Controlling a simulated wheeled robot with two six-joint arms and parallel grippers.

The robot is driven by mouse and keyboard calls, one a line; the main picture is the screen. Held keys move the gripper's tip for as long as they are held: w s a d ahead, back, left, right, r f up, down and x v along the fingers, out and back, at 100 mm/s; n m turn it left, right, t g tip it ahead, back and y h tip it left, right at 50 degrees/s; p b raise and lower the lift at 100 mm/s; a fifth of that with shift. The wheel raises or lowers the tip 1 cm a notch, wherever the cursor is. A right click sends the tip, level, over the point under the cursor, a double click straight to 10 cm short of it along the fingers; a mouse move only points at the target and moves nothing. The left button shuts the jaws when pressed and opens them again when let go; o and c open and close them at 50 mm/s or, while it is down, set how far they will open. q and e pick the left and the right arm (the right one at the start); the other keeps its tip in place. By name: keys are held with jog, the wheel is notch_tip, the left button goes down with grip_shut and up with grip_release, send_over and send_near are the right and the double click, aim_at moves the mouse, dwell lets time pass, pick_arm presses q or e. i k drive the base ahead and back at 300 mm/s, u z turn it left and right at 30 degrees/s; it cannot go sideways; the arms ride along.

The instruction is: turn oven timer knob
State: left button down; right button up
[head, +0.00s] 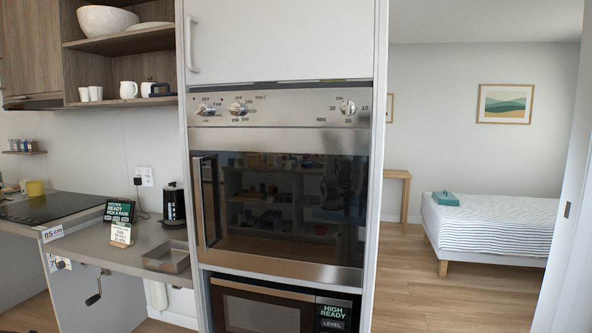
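The built-in oven (282,205) stands in a tall white cabinet in the middle of the head view. Its steel control panel (290,108) runs above the dark glass door. A round knob (348,107) at the panel's right end has numbers around it, such as 10, 20 and 30, and looks like the timer knob. Two more knobs sit at the left end, the outer one (206,109) and the inner one (238,109). The oven door is shut. Neither of my grippers is in view.
A vertical handle (198,205) stands out at the oven door's left edge. A second appliance (275,308) sits below. At left, a lower counter holds a black kettle (174,206), a grey tray (167,258) and signs; a crank (96,290) hangs under it. Floor is clear at right.

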aim_at(348, 107)
jog(key=k, duration=0.6)
jog(key=u, duration=0.45)
jog(key=i, duration=1.1)
jog(key=z, duration=0.4)
